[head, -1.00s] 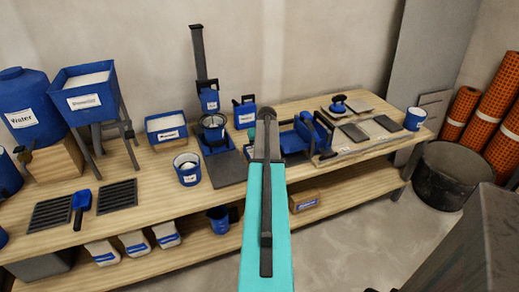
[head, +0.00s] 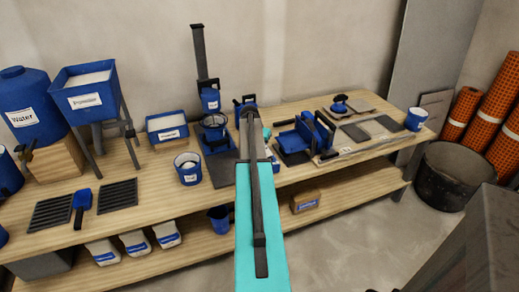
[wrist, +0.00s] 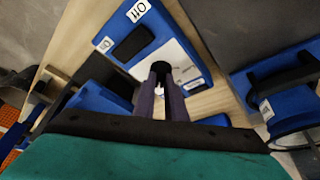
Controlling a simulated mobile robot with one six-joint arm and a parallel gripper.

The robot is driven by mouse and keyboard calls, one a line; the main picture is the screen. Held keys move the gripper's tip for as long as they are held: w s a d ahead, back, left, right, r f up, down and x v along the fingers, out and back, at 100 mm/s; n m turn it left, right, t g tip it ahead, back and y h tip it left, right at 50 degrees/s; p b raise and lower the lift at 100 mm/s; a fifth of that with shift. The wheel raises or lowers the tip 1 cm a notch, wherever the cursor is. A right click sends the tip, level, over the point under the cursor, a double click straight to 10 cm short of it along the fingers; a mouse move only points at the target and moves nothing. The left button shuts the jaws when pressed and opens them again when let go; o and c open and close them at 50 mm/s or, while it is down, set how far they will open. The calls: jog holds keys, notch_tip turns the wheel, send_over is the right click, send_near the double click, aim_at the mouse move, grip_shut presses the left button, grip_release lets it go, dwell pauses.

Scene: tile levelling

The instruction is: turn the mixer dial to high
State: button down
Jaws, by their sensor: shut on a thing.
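The mixer stands against the wall, with a dark column, a blue motor head (head: 210,100) and a bucket (head: 214,127) below. A blue control box (head: 251,99) stands to its right, partly hidden by my arm in the head view. In the wrist view, the box (wrist: 180,45) has a white panel, a black switch (wrist: 133,42) and two small labels, one seeming to read "Off". My gripper (wrist: 161,88), also in the head view (head: 247,112), is shut on the round black dial (wrist: 161,68). The dial's pointer and setting cannot be made out.
A cup of powder (head: 188,170) and a labelled tray (head: 166,127) stand left of the mixer. A blue tool (head: 300,135) and a board with tiles (head: 375,128) lie to the right. Part of a blue device with black handles (wrist: 285,95) is close right in the wrist view.

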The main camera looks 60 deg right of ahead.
jog(key=shift+w+a+f+m+g, duration=0.1)
jog(key=shift+w+m+g, duration=0.1)
jog(key=shift+m, duration=0.4)
jog(key=shift+w+a+m+g, duration=0.1)
jog(key=shift+m+g, duration=0.1)
jog(key=shift+m, duration=0.4)
jog(key=c, duration=1.8)
grip_release()
jog(key=shift+s, duration=0.1)
jog(key=shift+d, duration=0.1)
jog(key=shift+r, duration=0.2)
jog(key=b+v, duration=0.1)
jog(key=v, duration=1.2)
jog(key=shift+r, duration=0.25)
